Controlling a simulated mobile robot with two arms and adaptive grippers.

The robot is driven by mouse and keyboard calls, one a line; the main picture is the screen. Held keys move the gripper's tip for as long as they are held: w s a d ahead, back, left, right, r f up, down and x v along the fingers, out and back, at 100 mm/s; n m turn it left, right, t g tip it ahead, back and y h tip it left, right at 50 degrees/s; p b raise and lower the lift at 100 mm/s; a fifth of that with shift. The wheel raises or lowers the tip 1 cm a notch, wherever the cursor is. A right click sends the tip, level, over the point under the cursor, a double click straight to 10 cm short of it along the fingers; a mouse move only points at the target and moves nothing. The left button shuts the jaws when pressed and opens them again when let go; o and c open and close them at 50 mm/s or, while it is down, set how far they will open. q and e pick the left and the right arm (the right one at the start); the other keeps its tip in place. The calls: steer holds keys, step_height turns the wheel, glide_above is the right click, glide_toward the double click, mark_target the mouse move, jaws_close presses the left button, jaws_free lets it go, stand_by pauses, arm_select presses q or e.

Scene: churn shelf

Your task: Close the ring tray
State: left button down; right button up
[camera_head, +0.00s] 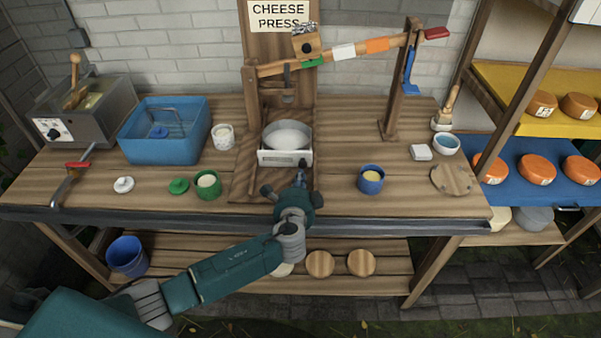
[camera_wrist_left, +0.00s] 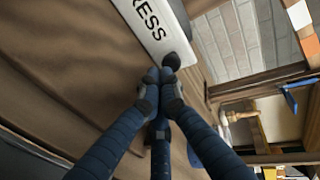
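The ring tray (camera_head: 264,157) is a pale metal tray with a white round ring or cheese in it, at the foot of the cheese press. Its front carries a label and a dark knob (camera_head: 303,162). In the left wrist view the tray's label plate (camera_wrist_left: 150,28) ends in "RESS", and the knob (camera_wrist_left: 172,60) is just beyond my fingertips. My left gripper (camera_head: 300,177) is in front of the tray's right side. In the wrist view its fingers (camera_wrist_left: 160,75) are together, with nothing seen between them. I cannot tell whether they touch the knob. My right gripper is out of view.
The press lever (camera_head: 345,52) spans above the tray. A green cup (camera_head: 208,190) stands left of my gripper and a blue cup (camera_head: 371,184) right of it. A blue basin (camera_head: 135,150) is farther left. The bench front edge (camera_head: 400,222) runs below my left gripper.

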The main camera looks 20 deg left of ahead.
mark_target(301, 148)
arm_select(q)
steer(key=shift+w, duration=0.4)
steer(key=shift+w+a, duration=0.1)
steer(key=shift+w, duration=0.05)
steer(key=shift+w+a, duration=0.1)
steer(key=shift+w, duration=0.15)
steer(key=w+a+b, duration=0.1)
steer(key=w+b, duration=0.1)
steer(key=w, duration=0.1)
steer(key=w+a+b, duration=0.1)
steer(key=w+b, duration=0.1)
steer(key=w, duration=0.2)
steer(key=w+a+b, duration=0.1)
steer(key=w+b, duration=0.1)
steer(key=w, duration=0.1)
steer(key=shift+w+f, duration=0.25)
steer(key=shift+w, duration=0.05)
steer(key=shift+w+r, duration=0.15)
steer(key=shift+r, duration=0.05)
steer(key=shift+a+r, duration=0.1)
steer(key=shift+r, duration=0.1)
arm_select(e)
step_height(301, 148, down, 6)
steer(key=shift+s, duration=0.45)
